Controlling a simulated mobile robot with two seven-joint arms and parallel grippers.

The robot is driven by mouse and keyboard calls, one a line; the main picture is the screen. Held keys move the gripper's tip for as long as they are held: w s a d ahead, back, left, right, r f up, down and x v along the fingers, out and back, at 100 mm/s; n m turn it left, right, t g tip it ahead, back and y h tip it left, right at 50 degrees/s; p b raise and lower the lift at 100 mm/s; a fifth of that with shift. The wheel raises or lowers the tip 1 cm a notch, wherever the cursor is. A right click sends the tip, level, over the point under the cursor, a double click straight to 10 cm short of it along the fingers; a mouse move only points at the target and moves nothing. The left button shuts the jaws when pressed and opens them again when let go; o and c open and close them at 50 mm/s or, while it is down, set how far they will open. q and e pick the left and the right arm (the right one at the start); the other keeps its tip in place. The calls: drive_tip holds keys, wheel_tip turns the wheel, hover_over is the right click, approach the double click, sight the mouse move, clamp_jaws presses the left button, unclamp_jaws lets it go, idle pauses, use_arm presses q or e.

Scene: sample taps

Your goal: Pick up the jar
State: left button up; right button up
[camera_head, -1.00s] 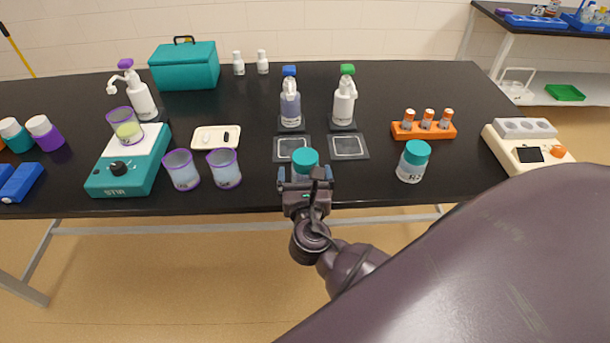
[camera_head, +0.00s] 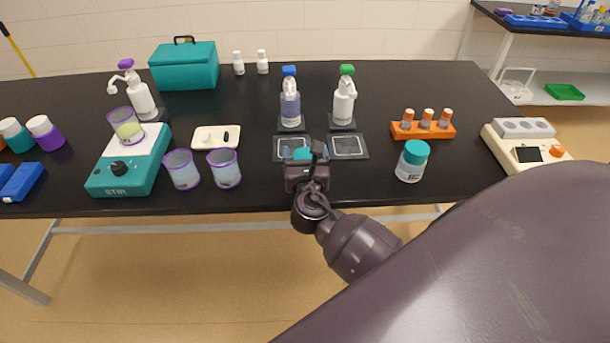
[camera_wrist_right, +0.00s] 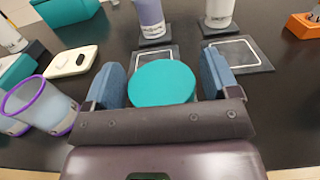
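A jar with a teal lid (camera_head: 302,154) stands near the front edge of the black bench, in front of the left of two framed dark pads. My right gripper (camera_head: 303,158) reaches in from the front, with its blue fingers on either side of the jar. In the right wrist view, the round lid (camera_wrist_right: 162,83) lies between the two fingers (camera_wrist_right: 163,80), with a narrow gap at each side, so the gripper looks open. The jar's body is hidden below the lid and behind the gripper. My left gripper is not in view.
A second teal-lidded jar (camera_head: 412,161) stands to the right, before an orange vial rack (camera_head: 423,131). Two purple-rimmed beakers (camera_head: 224,168) and a stirrer (camera_head: 128,165) stand left. Two pump bottles (camera_head: 344,104) stand behind the pads (camera_head: 348,146).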

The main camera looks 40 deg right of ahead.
drive_tip(key=c, duration=1)
drive_tip(key=shift+r+p, duration=3.75)
drive_tip(key=shift+r, duration=8.8)
drive_tip(key=shift+c, duration=0.2)
